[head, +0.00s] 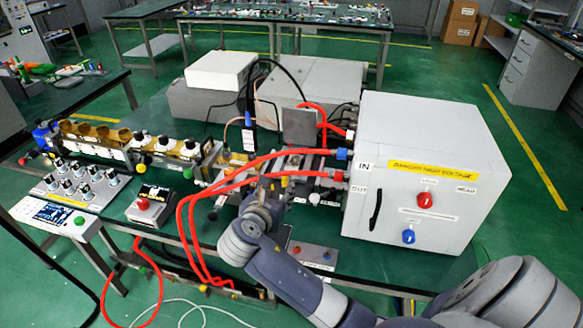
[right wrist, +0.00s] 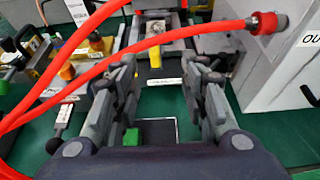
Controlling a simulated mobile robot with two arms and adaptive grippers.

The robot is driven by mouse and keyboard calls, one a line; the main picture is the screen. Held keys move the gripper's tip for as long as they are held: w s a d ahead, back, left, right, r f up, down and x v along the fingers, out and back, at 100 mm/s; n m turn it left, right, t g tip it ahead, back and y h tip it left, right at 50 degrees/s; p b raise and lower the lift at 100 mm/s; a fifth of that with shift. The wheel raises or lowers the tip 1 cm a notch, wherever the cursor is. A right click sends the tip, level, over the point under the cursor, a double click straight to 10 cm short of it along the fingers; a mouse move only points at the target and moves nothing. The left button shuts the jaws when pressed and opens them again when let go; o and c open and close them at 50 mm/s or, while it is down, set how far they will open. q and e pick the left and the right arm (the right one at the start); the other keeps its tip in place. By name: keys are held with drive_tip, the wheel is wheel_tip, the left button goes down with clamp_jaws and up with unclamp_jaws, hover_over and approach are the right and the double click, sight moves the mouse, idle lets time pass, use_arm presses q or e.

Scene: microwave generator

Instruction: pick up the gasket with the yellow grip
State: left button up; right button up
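A small yellow grip (right wrist: 154,57) shows in the right wrist view, upright just beyond and between my fingertips. My left gripper is not in view.
Red hoses (head: 235,172) loop across the bench beside my right gripper and run to the white box (head: 420,170). A row of knobs and valves (head: 160,150) stands to the left. A small grey control box (head: 313,256) sits close by.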

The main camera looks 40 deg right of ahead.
sight(284, 178)
drive_tip(key=x, duration=0.5)
drive_tip(key=shift+w+d, duration=0.15)
drive_tip(key=shift+w+a+p+x, duration=0.15)
drive_tip(key=shift+p+x, duration=0.1)
drive_tip(key=shift+x, duration=1.05)
drive_tip(key=shift+w+a+p+x, duration=0.15)
drive_tip(key=shift+p+x, duration=0.1)
drive_tip(key=shift+x, duration=1.05)
drive_tip(key=shift+r, duration=0.1)
clamp_jaws()
